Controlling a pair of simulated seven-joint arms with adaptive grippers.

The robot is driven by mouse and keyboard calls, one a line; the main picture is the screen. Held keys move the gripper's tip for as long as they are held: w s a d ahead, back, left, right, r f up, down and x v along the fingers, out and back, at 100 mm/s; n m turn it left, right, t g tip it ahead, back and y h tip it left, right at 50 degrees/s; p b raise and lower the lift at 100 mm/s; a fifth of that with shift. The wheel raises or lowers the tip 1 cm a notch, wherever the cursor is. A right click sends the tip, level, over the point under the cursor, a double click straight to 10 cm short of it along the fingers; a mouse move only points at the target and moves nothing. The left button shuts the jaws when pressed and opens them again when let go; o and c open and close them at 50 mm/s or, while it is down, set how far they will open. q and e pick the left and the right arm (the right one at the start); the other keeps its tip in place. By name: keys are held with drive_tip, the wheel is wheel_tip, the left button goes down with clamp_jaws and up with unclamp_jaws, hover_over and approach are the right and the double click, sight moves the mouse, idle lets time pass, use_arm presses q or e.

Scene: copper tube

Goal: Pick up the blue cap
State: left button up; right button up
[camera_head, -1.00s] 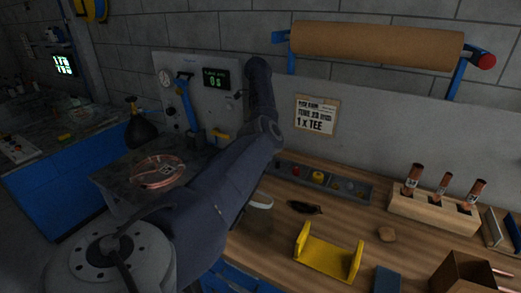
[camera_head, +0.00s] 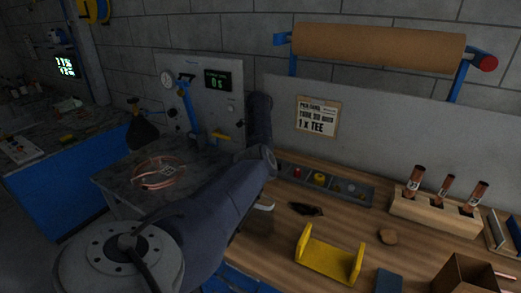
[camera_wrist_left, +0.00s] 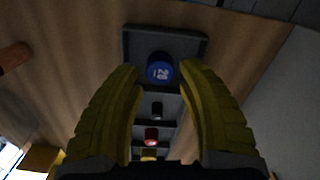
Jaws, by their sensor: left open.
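The blue cap (camera_wrist_left: 160,70) with white marking sits in the end compartment of a dark parts tray (camera_wrist_left: 128,42) in the left wrist view. My left gripper (camera_wrist_left: 160,74) is open, its yellow fingers on either side of the cap, with no clear contact visible. In the head view the tray (camera_head: 364,200) lies at the back of the wooden bench. My left arm (camera_head: 215,205) covers its left end there, hiding the cap and gripper. My right gripper is not in view.
A yellow bracket (camera_head: 328,262) stands on the bench front. A wooden block with copper tubes (camera_head: 435,212) stands right. A grey panel (camera_head: 400,135) rises behind the tray.

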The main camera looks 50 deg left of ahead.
use_arm(q)
drive_tip(key=shift+f, duration=1.45)
drive_tip(key=c, duration=0.5)
